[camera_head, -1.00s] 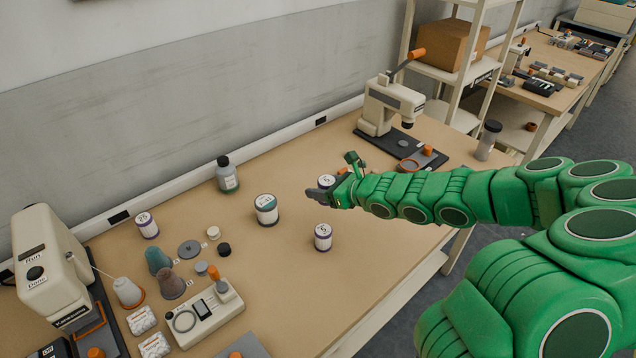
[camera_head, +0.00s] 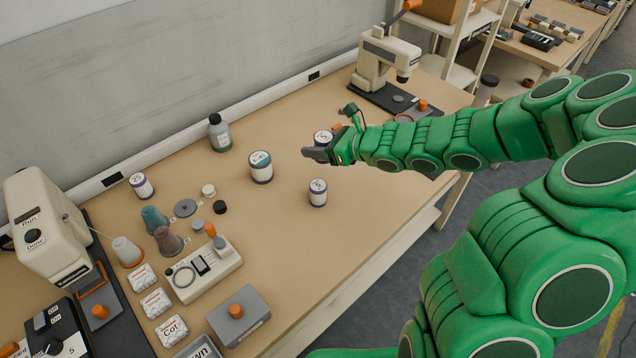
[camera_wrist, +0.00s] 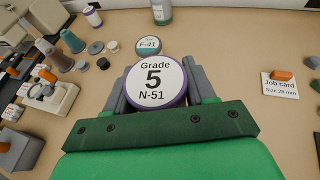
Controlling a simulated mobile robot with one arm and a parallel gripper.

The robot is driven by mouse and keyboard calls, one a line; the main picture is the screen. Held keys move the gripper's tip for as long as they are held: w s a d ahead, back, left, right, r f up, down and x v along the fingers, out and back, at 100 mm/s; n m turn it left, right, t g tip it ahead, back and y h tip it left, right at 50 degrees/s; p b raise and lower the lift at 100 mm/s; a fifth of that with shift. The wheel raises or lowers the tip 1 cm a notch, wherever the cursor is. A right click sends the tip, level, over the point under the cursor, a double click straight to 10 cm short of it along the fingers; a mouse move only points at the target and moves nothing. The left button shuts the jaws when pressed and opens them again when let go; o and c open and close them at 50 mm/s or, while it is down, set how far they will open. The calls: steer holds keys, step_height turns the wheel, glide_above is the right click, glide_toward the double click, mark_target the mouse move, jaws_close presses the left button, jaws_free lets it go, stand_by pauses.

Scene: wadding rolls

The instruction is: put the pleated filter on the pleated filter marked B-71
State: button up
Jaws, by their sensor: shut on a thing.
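My gripper (camera_wrist: 160,92) is shut on a short cylinder (camera_wrist: 156,80) with a white top, a purple rim and the label "Grade 5 N-51". It also shows in the head view (camera_head: 323,137), partly behind my gripper (camera_head: 322,153). I cannot tell if it is clear of the table. A similar cylinder (camera_head: 318,192) marked 5 stands upright just in front, its code too small to read. A wider teal-rimmed one (camera_head: 260,167), marked F-41 in the wrist view (camera_wrist: 149,45), stands to the left. I can read B-71 on none of them.
Another purple-banded cylinder (camera_head: 142,186) marked 25 and a dark-capped bottle (camera_head: 219,133) stand near the back. A press (camera_head: 386,62) stands behind my gripper. Cones, discs, a tester (camera_head: 203,269) and white packs crowd the left.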

mark_target(313, 184)
steer(key=shift+s+a+r+n+g, duration=0.2)
steer(key=shift+s+r+n+g, duration=0.05)
steer(key=shift+s+n+g, duration=0.25)
steer(key=shift+s+a+r+n+g, duration=0.15)
steer(key=shift+s+r+n+g, duration=0.05)
steer(key=shift+s+n+g, duration=0.25)
steer(key=shift+n+g+y, duration=0.35)
steer(key=shift+g+y, duration=0.05)
steer(key=shift+g, duration=0.25)
steer(key=shift+s+a+f, duration=0.1)
steer(key=shift+s+f, duration=0.15)
steer(key=shift+f, duration=1.05)
steer(key=shift+s+a+f, duration=0.15)
steer(key=shift+s+f, duration=0.15)
steer(key=shift+f, duration=0.95)
steer(key=shift+s+a+f, duration=0.1)
steer(key=shift+s+f, duration=0.15)
steer(key=shift+f, duration=1.05)
steer(key=shift+f, duration=0.1)
steer(key=o, duration=1)
steer(key=shift+o, duration=0.2)
